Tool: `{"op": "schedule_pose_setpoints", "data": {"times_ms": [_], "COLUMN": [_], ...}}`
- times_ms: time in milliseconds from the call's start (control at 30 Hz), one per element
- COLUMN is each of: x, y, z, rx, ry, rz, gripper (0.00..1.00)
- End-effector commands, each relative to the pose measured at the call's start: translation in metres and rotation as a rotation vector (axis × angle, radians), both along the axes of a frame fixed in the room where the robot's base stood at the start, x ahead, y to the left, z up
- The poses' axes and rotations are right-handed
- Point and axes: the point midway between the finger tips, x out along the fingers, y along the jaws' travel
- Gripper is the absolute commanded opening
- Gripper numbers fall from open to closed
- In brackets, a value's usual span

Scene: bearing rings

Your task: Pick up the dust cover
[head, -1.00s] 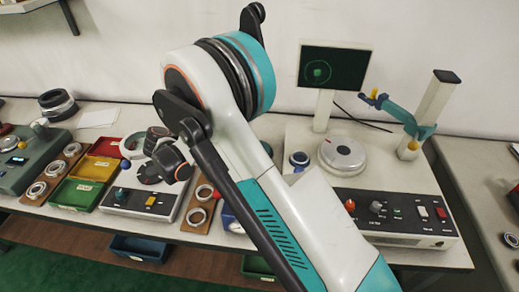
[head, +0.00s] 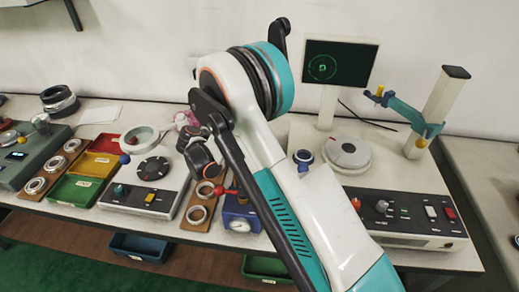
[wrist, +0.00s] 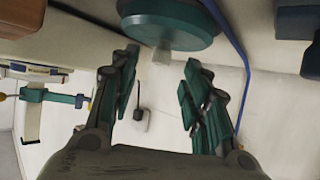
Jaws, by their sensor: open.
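I cannot tell any thing in these views as the dust cover for certain. My gripper (wrist: 160,78) is open in the wrist view, with its two dark green fingers apart and nothing between them. A teal disc-shaped thing (wrist: 168,25) shows beyond the fingertips at the top of that view. In the head view my arm's dark end links hang over the middle of the bench, and the fingers cannot be made out there.
A monitor (head: 340,63) and a post with a teal arm (head: 437,112) stand at right.

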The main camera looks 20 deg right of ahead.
Motion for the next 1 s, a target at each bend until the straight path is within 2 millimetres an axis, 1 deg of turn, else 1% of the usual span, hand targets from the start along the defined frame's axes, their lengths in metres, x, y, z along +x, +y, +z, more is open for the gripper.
{"op": "schedule_pose_setpoints", "data": {"times_ms": [33,200,300,467,567,600,667,1000], "x": [0.003,0.011,0.013,0.013,0.013,0.013,0.013,0.013], "y": [-0.008,-0.027,-0.03,-0.03,-0.03,-0.03,-0.03,-0.03], "z": [-0.006,-0.016,-0.017,-0.016,-0.016,-0.016,-0.016,-0.016], "rx": [0.0,0.0,0.0,0.0,0.0,0.0,0.0,0.0], "ry": [0.001,-0.001,0.0,0.0,0.0,0.0,0.0,0.0], "rz": [-0.003,-0.003,-0.001,-0.001,-0.001,-0.001,-0.001,-0.001], "gripper": [0.43,0.43,0.43,0.43,0.22,0.13,0.0,0.0]}}
